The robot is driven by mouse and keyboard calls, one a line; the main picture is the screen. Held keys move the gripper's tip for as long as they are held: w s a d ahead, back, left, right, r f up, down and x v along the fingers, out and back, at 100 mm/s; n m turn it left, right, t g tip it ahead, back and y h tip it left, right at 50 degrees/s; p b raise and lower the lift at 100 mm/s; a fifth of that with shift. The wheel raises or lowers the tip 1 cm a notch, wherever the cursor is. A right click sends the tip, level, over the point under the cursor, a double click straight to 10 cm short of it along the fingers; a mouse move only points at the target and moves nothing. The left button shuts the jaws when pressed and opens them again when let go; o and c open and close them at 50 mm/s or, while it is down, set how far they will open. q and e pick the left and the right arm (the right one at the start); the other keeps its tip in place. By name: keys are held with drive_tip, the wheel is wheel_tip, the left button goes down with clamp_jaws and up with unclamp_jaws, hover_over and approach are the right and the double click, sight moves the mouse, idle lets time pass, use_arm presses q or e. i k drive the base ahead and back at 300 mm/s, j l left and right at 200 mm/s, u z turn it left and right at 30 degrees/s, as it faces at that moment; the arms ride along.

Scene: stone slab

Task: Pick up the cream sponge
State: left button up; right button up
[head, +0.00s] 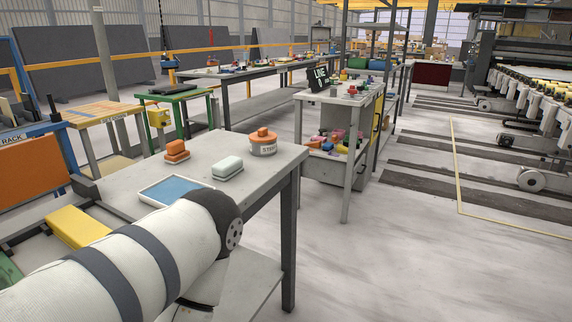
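A pale, off-white block (228,166) with a slightly greenish tint lies on a light base on the grey worktable (128,178). It is the closest match to the cream sponge, but I cannot tell for sure. My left arm, white with dark bands, comes in from the lower left and crosses in front of the table's near side. Its gripper is not visible. My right gripper is out of view too. Nothing is seen touching the pale block.
Near the block are an orange block (177,151), a labelled tin with an orange top (263,145) and a blue-bottomed white tray (147,201). A yellow block (78,227) lies at left. A shelved bench (346,190) stands behind right. Open floor (420,260) lies right.

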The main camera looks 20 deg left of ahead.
sight(227, 168)
drive_tip(key=i+l+u, duration=0.25)
drive_tip(key=u, duration=0.2)
drive_tip(key=i+l+u, duration=0.6)
drive_tip(key=l+u, duration=0.25)
